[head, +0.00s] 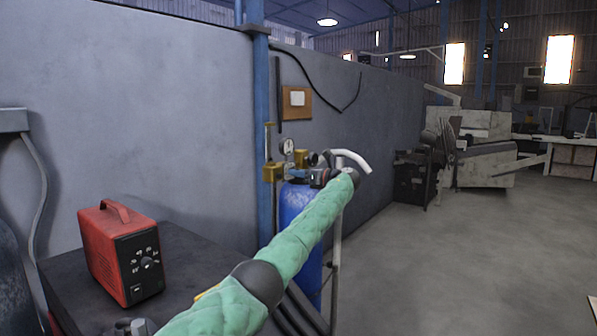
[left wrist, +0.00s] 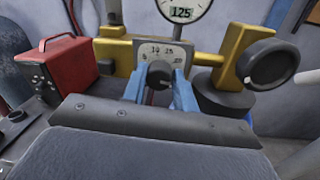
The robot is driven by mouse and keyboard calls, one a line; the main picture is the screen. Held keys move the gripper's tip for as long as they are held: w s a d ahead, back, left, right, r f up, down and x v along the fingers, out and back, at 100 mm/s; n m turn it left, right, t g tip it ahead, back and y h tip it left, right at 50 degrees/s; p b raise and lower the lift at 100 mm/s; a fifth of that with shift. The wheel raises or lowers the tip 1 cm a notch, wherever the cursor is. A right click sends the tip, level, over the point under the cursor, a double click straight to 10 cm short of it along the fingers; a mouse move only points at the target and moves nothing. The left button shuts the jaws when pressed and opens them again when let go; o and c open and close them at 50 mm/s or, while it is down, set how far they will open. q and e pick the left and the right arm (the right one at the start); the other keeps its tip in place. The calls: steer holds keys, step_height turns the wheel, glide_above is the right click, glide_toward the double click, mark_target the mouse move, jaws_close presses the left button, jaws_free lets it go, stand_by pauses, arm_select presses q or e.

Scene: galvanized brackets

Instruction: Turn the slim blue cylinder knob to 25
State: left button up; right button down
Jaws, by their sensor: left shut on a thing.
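The slim blue cylinder (head: 296,203) stands beside a blue post, with brass fittings and a gauge (head: 287,147) at its top. My left arm, in a green sleeve, reaches to these fittings. My left gripper (head: 320,177) is at the cylinder's top. In the left wrist view its two blue fingers are shut on a dark round knob (left wrist: 159,71), one on each side. A pale scale plate (left wrist: 152,49) with numbers such as 10 and 15 shows behind the knob. The knob's exact setting is too small to read. My right gripper is not in view.
A round gauge (left wrist: 183,9) marked 125 sits above the brass body (left wrist: 115,50). A black handwheel (left wrist: 268,64) is to the right of the knob. A red box (head: 122,252) with a handle stands on a dark bench at the left. The floor at right is open.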

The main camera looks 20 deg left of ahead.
arm_select(q)
steer(key=shift+f+m, duration=0.3)
steer(key=shift+m, duration=0.1)
steer(key=o, duration=1)
steer(key=shift+d, duration=0.1)
steer(key=shift+c, duration=0.2)
steer(key=shift+r, duration=0.1)
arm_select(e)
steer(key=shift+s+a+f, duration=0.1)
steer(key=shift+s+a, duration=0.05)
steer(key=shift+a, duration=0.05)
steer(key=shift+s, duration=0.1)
arm_select(q)
steer(key=b+v, duration=0.3)
steer(key=v, duration=0.4)
steer(key=shift+d+b, duration=0.4)
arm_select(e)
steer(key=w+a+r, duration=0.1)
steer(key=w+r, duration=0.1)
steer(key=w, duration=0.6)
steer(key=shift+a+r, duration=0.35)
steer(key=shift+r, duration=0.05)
